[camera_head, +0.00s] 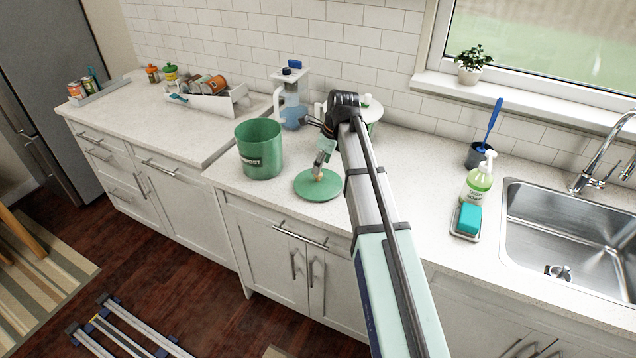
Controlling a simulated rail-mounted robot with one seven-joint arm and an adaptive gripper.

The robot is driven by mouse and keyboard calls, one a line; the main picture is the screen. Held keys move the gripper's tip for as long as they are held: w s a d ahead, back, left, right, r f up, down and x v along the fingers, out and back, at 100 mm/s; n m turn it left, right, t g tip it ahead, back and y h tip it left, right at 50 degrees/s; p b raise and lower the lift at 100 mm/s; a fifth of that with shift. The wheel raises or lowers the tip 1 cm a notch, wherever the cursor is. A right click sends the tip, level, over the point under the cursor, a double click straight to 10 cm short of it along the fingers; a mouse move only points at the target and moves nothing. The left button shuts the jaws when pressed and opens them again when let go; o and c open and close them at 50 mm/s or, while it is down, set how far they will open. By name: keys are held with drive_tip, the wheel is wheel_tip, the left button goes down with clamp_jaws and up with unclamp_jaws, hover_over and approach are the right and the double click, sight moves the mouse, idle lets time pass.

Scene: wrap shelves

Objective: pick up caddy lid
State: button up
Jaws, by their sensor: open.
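The caddy lid (312,188) is a round green disc with a small tan knob, lying flat on the counter. The green caddy (259,153), an open bucket with a printed label, stands upright just left of the lid, apart from it. My gripper (319,172) points down over the middle of the lid, with its fingertips at the knob. It is open, and the lid still rests on the counter. I cannot tell whether the fingers touch the knob, as they are small in this view.
A pitcher (291,108) stands behind the caddy, and a pale container (371,108) is partly hidden behind my arm. A soap bottle (478,180), a teal sponge (468,219) and the sink (560,230) are to the right. The counter in front of the lid is clear.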

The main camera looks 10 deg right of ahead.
sight(318, 179)
drive_tip(key=shift+p+x, duration=0.9)
drive_tip(key=shift+x, duration=1.45)
drive_tip(key=shift+s, duration=0.15)
clamp_jaws()
